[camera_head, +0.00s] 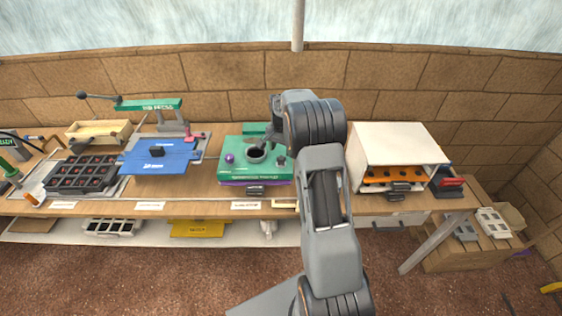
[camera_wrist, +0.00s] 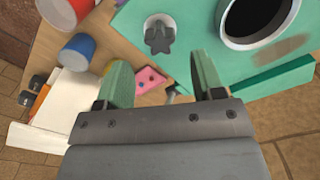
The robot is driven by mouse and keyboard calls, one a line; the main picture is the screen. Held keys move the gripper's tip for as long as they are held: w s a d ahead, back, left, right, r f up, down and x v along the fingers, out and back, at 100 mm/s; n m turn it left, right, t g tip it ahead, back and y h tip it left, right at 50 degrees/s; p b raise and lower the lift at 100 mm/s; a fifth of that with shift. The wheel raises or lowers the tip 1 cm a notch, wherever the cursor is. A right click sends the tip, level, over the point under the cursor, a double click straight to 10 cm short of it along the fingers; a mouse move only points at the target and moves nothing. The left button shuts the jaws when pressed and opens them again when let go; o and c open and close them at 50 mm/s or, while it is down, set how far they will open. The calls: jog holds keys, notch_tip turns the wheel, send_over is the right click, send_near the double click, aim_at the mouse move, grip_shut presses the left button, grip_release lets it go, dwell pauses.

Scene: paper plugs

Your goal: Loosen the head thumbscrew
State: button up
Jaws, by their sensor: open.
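The green machine (camera_head: 257,177) stands at the middle of the bench. It has a round dark opening (camera_head: 256,153), a purple knob (camera_head: 230,158) and a dark knob (camera_head: 281,161). In the wrist view, a dark star-shaped knob (camera_wrist: 159,39) sits on a pale round seat in the green surface, beside the large dark opening (camera_wrist: 256,16). I cannot tell surely which is the head thumbscrew. My gripper (camera_wrist: 162,78) is open, its green fingers wide apart, with nothing held. The star knob appears beyond and between the fingertips, apart from them. My arm hides the gripper in the head view.
A blue press (camera_head: 160,160) and a black tray (camera_head: 82,174) stand left; a white box (camera_head: 400,145) stands right.

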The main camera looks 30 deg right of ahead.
jog(key=shift+f, duration=0.6)
jog(key=m, duration=0.5)
jog(key=shift+m, duration=0.3)
jog(key=m, duration=1.3)
jog(key=shift+b, duration=0.3)
jog(key=m, duration=0.5)
